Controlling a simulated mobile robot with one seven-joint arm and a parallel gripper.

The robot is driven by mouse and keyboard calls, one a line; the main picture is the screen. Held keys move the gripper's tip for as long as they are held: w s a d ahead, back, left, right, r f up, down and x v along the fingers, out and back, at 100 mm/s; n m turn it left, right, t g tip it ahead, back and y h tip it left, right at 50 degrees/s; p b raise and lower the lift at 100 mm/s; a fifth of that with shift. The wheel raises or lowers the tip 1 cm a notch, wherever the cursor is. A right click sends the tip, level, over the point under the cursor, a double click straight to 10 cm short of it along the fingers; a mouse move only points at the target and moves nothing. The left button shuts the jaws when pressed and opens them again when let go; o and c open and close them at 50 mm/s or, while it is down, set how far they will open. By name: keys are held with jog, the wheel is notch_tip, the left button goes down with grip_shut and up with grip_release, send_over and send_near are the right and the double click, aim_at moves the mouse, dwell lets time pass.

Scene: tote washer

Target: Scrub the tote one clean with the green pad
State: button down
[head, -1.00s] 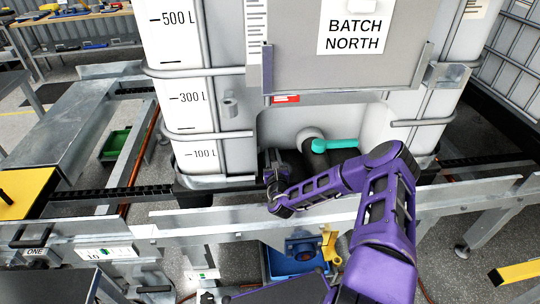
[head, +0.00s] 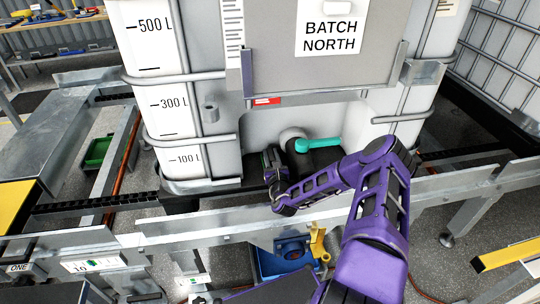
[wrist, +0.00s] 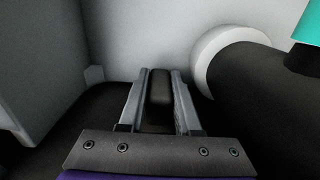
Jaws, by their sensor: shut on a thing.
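A large white caged tank (head: 176,100) with litre marks and a "BATCH NORTH" sign stands on the conveyor. A dark outlet valve with a teal handle (head: 318,144) sits in the recess low on its front. My gripper (head: 268,158) is in that recess, left of the valve. In the wrist view my gripper (wrist: 159,88) is shut on a dark block (wrist: 159,86), with a finger on each side. The white wall is just ahead and the dark valve pipe (wrist: 258,85) is close on the right. No green pad is clearly visible; I cannot tell what the block belongs to.
A metal rail (head: 330,207) crosses in front of the tank, under my arm. A small "ONE" tag (head: 17,268) is at the lower left. A blue bin (head: 283,258) lies below the rail. A grey wall (wrist: 35,65) stands close on the left in the wrist view.

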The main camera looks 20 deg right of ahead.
aim_at(272, 159)
jog(key=shift+s+a+p, duration=0.15)
jog(key=shift+s+p, duration=0.15)
jog(key=shift+s, duration=0.45)
jog(key=shift+s+a+p, duration=0.15)
jog(key=shift+s+p, duration=0.15)
jog(key=shift+s, duration=0.45)
jog(key=shift+a, duration=0.1)
jog(key=shift+w+a, duration=0.2)
jog(key=shift+a, duration=0.8)
jog(key=shift+w+a, duration=0.25)
jog(key=shift+a, duration=0.7)
jog(key=shift+w+a, duration=0.2)
jog(key=shift+a, duration=0.8)
jog(key=shift+s, duration=0.1)
jog(key=shift+s+a, duration=0.2)
jog(key=shift+s, duration=1.2)
